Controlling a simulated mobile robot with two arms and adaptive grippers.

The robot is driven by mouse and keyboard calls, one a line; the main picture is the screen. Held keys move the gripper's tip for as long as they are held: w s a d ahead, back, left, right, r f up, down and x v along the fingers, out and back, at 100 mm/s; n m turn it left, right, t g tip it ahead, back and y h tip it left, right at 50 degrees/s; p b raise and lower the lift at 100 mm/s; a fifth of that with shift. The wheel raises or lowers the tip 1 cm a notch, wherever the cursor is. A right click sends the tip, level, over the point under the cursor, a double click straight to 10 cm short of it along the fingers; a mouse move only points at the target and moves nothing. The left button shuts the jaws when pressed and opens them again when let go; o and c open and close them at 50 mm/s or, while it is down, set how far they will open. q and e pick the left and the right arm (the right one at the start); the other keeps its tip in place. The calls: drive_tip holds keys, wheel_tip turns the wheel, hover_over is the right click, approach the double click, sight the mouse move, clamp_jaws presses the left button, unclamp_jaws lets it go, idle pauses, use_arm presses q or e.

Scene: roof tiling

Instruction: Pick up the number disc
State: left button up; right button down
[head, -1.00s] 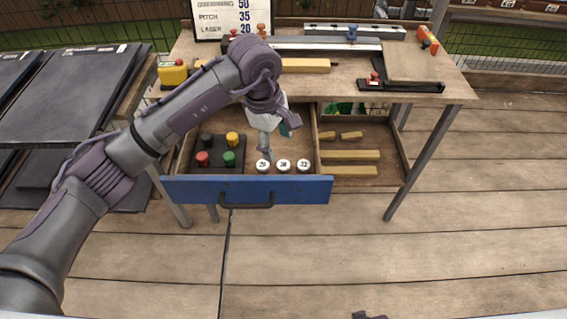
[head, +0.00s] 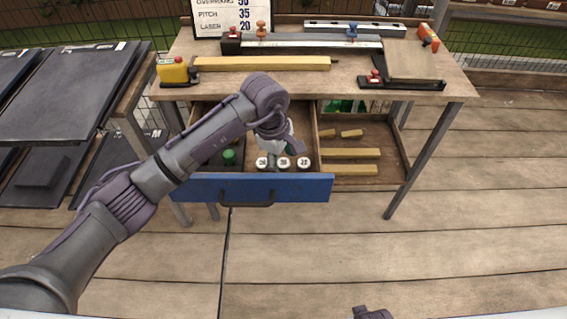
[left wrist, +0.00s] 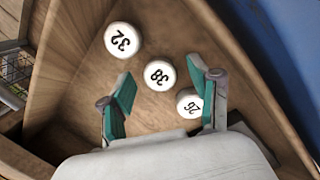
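Three white number discs lie in a row in the open drawer with the blue front (head: 290,189). In the left wrist view they read 32 (left wrist: 123,40), 38 (left wrist: 159,73) and 26 (left wrist: 187,104). My left gripper (head: 275,155) is low over the discs, open and empty. In the left wrist view its teal-padded fingers (left wrist: 160,82) are spread, with disc 38 in the gap ahead. The right-hand finger partly covers disc 26. I cannot tell how high the fingertips are above the discs.
A green peg (head: 229,156) shows at the drawer's left, partly behind my arm. Yellow wooden sticks (head: 350,154) lie in the right compartment. The workbench (head: 430,92) above carries a yellow block (head: 172,71), a long bar and a sign (head: 232,17). Dark tiles (head: 70,90) are stacked at left.

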use_arm(q)
drive_tip(key=c, duration=0.8)
